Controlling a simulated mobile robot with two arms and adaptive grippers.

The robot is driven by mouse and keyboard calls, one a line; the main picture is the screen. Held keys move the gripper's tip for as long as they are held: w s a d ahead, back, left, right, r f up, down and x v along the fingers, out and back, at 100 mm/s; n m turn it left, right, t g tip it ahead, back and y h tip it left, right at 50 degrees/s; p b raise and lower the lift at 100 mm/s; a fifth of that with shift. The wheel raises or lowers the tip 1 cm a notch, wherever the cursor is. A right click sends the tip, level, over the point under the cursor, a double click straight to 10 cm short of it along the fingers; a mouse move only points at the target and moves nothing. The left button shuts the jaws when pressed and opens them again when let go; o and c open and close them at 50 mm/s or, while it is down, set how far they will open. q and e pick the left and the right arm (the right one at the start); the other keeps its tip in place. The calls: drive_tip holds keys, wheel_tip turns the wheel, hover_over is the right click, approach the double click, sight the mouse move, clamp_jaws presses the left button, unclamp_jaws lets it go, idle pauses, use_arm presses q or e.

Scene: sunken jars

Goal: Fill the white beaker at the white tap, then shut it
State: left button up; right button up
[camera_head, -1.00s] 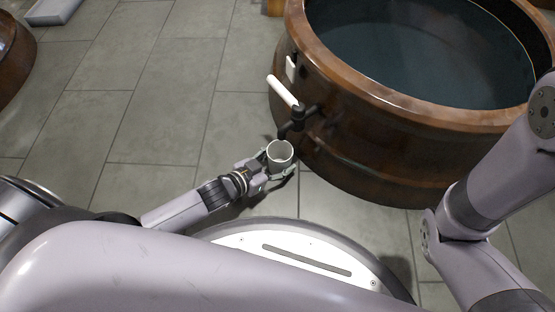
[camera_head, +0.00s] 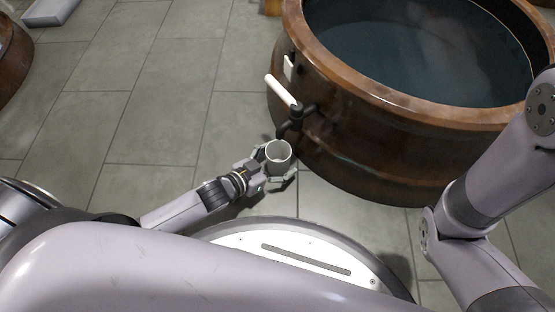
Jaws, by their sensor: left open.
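The white beaker (camera_head: 278,156) is upright below the tap's dark spout, its open top facing up. I cannot tell whether there is water in it. The white tap has a long white handle (camera_head: 281,91) slanting up and left from a dark body (camera_head: 296,121) on the vat's side. No stream of water can be made out. My left gripper (camera_head: 276,170) is open, its fingers around the lower part of the beaker. What bears the beaker from below is hidden. My right gripper is out of view; only part of that arm shows at the right.
The big brown vat (camera_head: 345,166) holds dark liquid and fills the upper right. A small white plate (camera_head: 290,67) is on its side near the handle. Another brown vessel (camera_head: 12,65) stands at the far left. The grey tiled floor (camera_head: 165,85) between them is clear.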

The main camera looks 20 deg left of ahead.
use_arm(q)
drive_tip(key=v, duration=1.2)
